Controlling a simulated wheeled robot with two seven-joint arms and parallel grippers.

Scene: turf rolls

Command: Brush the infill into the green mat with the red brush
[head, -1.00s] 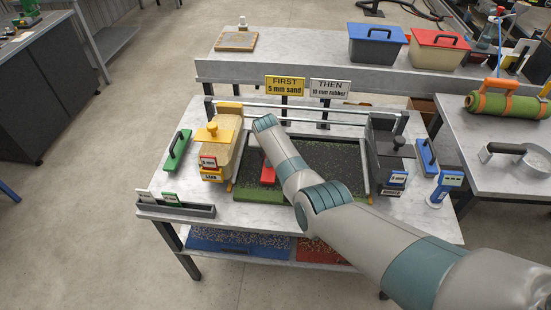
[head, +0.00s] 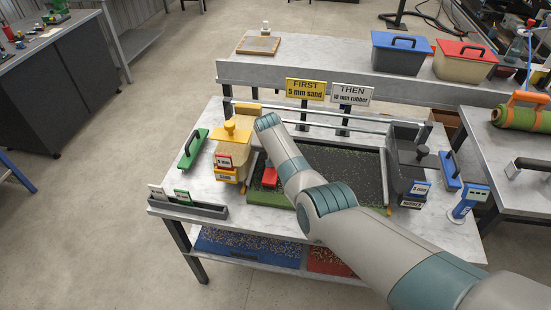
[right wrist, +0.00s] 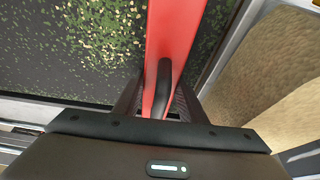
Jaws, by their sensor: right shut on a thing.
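The red brush (head: 270,177) is at the left side of the green mat (head: 268,198). My right gripper (right wrist: 158,98) is shut on the brush's dark handle; the red brush body (right wrist: 178,28) runs up the right wrist view. In the head view my right arm hides this gripper and part of the mat. Dark infill covers most of the mat. In the right wrist view green fibres and pale grains show left of the brush, beside a broad dark area. Whether the bristles touch the mat cannot be told. My left gripper is not in view.
A yellow-lidded sand hopper (head: 231,145) stands close left of the mat, and a dark rubber hopper (head: 408,170) stands right. Metal rails (head: 325,116) cross behind. A green-handled tool (head: 193,148) lies far left, a blue one (head: 450,170) right. Signs (head: 305,89) stand behind.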

